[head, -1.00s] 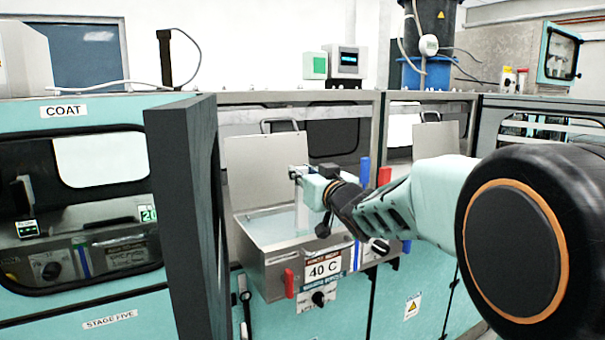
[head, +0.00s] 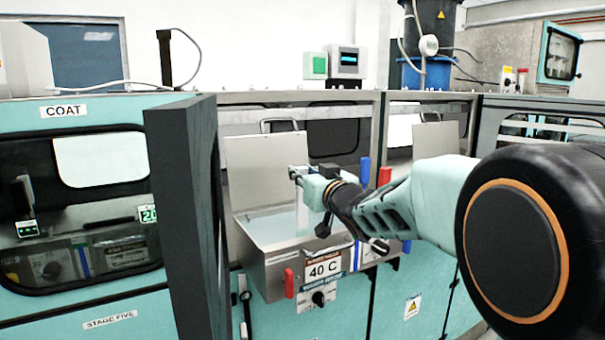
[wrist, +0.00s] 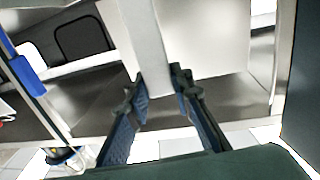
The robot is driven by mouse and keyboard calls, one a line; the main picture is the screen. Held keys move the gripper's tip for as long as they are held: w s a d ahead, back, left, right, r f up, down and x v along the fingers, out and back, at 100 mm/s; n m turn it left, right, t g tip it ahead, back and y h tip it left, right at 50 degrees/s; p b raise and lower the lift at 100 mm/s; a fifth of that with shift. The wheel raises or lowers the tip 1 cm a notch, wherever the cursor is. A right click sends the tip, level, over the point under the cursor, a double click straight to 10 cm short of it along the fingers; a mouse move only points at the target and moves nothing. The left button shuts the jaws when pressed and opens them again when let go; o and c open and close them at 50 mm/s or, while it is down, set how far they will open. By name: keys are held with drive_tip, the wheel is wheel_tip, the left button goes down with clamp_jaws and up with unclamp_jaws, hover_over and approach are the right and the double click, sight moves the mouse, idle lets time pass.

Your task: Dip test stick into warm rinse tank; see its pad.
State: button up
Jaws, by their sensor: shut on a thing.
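The warm rinse tank (head: 262,262) is an open steel basin with a 40 C sign on its front and pale liquid inside. Its lid stands raised behind it. My gripper (head: 298,174) is above the basin, shut on the test stick (head: 303,214), a pale strip hanging upright towards the liquid. Whether its lower end touches the liquid I cannot tell. In the wrist view, my gripper (wrist: 160,92) has its two dark fingers on either side of the white stick (wrist: 146,40). No pad colour can be made out.
A dark upright panel (head: 185,210) stands left of the tank. A red handle (head: 288,283) and a black knob (head: 318,298) are on the tank front. Blue (head: 365,170) and red (head: 384,176) handles stand to its right. A second raised lid (head: 435,140) is further right.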

drive_tip(key=shift+r, duration=0.15)
wheel_tip(320, 180, up, 14)
drive_tip(key=p, duration=1.1)
drive_tip(key=shift+r, duration=0.25)
idle(0.5)
